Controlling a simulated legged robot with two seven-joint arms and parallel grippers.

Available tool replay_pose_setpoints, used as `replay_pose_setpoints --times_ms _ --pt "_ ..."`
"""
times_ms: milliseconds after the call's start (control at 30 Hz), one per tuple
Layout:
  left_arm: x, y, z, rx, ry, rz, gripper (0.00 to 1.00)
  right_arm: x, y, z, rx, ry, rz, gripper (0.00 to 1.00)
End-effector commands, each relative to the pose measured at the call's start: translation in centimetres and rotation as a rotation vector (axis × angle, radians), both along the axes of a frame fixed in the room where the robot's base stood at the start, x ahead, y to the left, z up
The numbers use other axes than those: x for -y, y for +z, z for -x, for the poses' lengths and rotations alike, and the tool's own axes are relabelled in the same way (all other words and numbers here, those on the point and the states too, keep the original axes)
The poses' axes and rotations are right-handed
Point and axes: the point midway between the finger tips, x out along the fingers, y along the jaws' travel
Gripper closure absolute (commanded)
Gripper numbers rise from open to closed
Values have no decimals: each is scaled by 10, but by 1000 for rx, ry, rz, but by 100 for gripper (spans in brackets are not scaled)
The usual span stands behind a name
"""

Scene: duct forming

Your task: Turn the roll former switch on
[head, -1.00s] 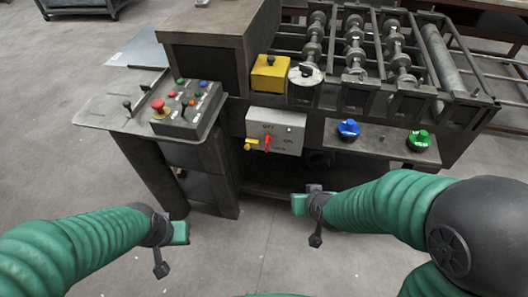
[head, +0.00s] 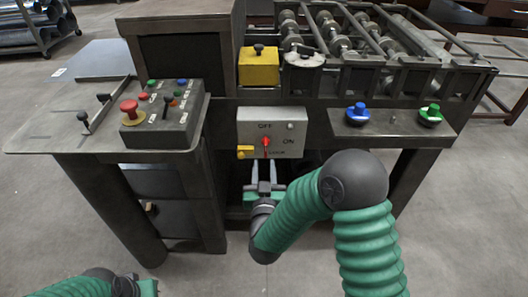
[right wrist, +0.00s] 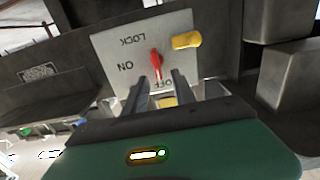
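The roll former switch is a red handle (head: 266,145) on a light grey box (head: 285,125) marked OFF at the top, ON at the right and LOCK below. The handle stands roughly vertical, in line with OFF. In the right wrist view the box is upside down and the red handle (right wrist: 156,64) shows just beyond the fingertips. My right gripper (head: 264,170) is just below the box. Its two fingers (right wrist: 161,82) are apart with nothing between them. My left gripper (head: 140,287) is at the bottom left edge, mostly cut off, away from the machine.
A yellow tab (head: 245,152) sticks out at the box's lower left. Left of it is a control panel (head: 165,120) with a red emergency button. Blue (head: 357,113) and green (head: 430,115) knobs sit on a shelf to the right. Rollers (head: 335,40) lie behind.

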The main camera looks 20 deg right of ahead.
Motion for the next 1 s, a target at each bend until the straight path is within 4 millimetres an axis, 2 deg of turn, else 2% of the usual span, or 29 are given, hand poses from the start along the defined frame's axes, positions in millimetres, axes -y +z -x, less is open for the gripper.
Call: replay_pose_setpoints --times_ms 100,200,400,667,900,933,1000 --pt "0 -8 0 0 1 0 100 13 -3 -30 3 -5 -3 68" --pt "0 -12 0 0 1 0 100 21 -3 -51 2 -5 -5 68" --pt "0 -16 0 0 0 0 100 26 -2 -74 0 -2 -3 68" --pt "0 -15 0 0 0 0 100 24 0 -77 -1 -1 -1 68" --pt "0 -15 0 0 0 0 100 25 -1 -77 -1 -1 -2 97" --pt "0 -15 0 0 0 0 100 25 -1 -77 -1 0 -2 100" --pt "0 -15 0 0 0 0 100 25 -1 -77 -1 0 -2 100"
